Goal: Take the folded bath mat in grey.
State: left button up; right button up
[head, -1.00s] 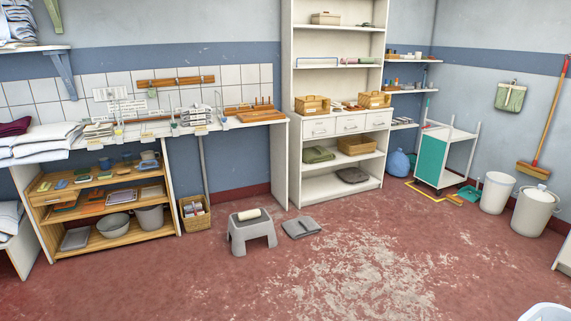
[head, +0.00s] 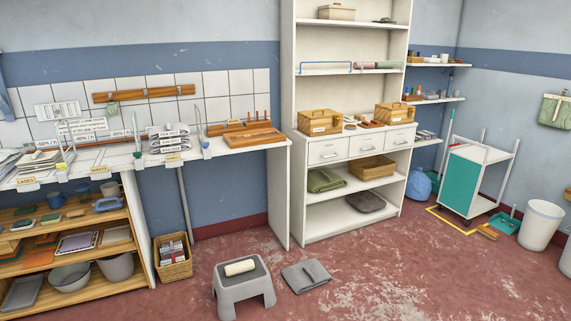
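A flat grey folded cloth (head: 306,275) lies on the red floor, just right of the grey step stool (head: 243,289). A darker grey folded piece (head: 365,202) lies on the bottom shelf of the white shelf unit (head: 325,219). A green folded piece (head: 325,180) lies on the shelf above it. I cannot tell from the looks alone which grey piece is the bath mat. Neither of my grippers is in view.
A cream roll (head: 240,267) lies on the stool. A wicker basket (head: 172,258) stands by the wooden rack (head: 75,258) at left. A teal-sided trolley (head: 473,178) and a white bin (head: 541,225) stand at right.

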aim_at(302, 277)
jog(key=i, duration=1.85)
